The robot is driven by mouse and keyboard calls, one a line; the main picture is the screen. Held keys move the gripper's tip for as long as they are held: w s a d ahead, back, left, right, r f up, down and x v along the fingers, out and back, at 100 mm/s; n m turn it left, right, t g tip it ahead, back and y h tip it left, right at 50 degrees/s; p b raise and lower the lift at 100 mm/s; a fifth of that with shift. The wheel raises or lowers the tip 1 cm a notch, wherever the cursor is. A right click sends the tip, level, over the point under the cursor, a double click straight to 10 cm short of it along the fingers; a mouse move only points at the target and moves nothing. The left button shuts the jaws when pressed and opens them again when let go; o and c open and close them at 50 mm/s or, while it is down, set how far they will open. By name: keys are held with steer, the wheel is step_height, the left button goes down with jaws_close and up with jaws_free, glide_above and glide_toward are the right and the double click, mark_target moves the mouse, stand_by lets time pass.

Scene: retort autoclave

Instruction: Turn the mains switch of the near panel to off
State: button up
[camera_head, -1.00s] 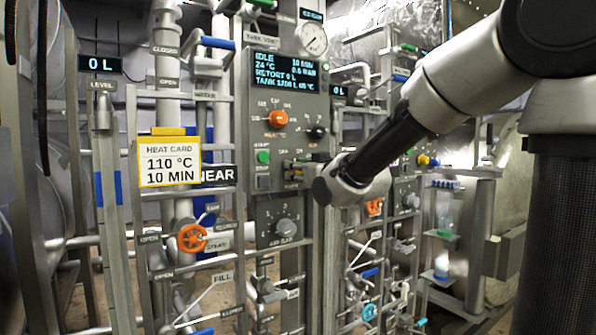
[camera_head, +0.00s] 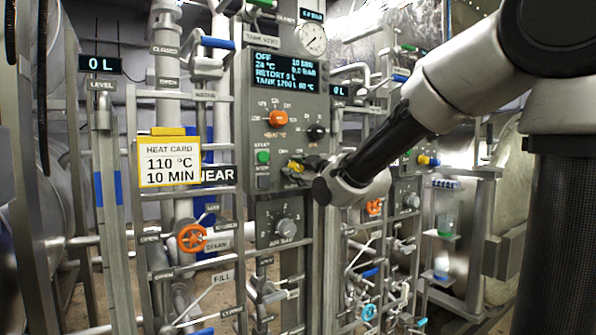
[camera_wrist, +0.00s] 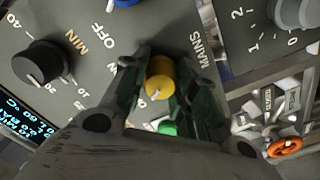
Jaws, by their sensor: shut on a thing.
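The mains switch is a yellow knob with a white pointer mark, beside the MAINS label in the wrist view (camera_wrist: 160,72). It sits on the grey near panel (camera_head: 258,105), next to the NEAR sign. My gripper (camera_wrist: 158,88) is shut on the knob, with one dark finger on either side of it. In the head view my gripper (camera_head: 300,167) reaches the panel from the right, and a bit of yellow shows at its fingers. The panel's display (camera_head: 286,72) reads OFF on its top line.
An orange knob (camera_head: 278,118) and a black knob (camera_head: 316,132) sit above my gripper, with a green start button (camera_head: 263,157) to its left. A grey air-bleed knob (camera_head: 286,228) is below. Pipes and valve handles crowd both sides.

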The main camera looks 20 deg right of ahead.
stand_by(0.5)
steer(key=o, duration=1)
steer(key=v, duration=0.7)
steer(key=shift+s+d, duration=0.1)
steer(key=shift+s, duration=0.15)
